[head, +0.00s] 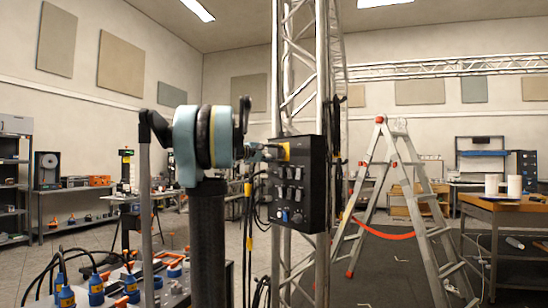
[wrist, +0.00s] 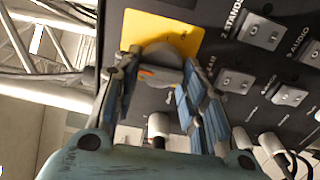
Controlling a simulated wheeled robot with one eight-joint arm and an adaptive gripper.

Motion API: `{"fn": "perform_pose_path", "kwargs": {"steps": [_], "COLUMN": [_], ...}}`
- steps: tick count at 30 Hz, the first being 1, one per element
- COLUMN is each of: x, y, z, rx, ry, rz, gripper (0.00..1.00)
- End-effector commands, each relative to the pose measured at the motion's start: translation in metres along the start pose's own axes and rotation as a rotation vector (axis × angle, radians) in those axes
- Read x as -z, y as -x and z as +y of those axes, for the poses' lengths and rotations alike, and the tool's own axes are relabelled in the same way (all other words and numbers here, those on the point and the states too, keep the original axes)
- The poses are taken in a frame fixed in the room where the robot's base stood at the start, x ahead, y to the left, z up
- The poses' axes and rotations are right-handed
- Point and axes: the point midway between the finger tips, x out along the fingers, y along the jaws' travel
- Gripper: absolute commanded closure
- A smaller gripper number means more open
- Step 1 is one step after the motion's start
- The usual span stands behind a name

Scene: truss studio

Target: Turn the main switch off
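The black switch panel (head: 310,185) hangs on the metal truss, right of centre in the head view. It carries several metal toggle plates and a yellow plate (wrist: 170,36) at its upper left. In the wrist view a grey switch handle with an orange strip (wrist: 158,72) sits at the lower edge of the yellow plate. My gripper (wrist: 162,66) is at the panel, its two fingers apart, one on each side of this handle. Whether the fingertips touch it is hard to tell. The handle's lower part is partly hidden. In the head view my gripper (head: 264,152) reaches the yellow plate from the left.
Labelled toggle plates (wrist: 263,32) lie right of my fingers. Plugs and cables (wrist: 272,146) stick out below. A stepladder (head: 405,200) with a red strap stands right of the truss. A wooden workbench (head: 505,207) is at the far right, shelves (head: 70,190) at the left.

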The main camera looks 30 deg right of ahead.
Motion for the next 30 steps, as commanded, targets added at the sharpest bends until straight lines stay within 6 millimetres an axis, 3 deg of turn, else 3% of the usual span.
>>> {"fn": "perform_pose_path", "kwargs": {"steps": [1,2,16,30], "x": [0.001,0.001,0.0,0.002], "y": [0.0,0.0,0.007,0.086], "z": [-0.001,-0.001,0.0,-0.001], "rx": [0.002,0.002,0.0,0.0], "ry": [-0.001,-0.001,-0.001,0.0], "rz": [0.002,0.002,0.0,0.003], "gripper": [0.49,0.42,0.42,0.42]}}
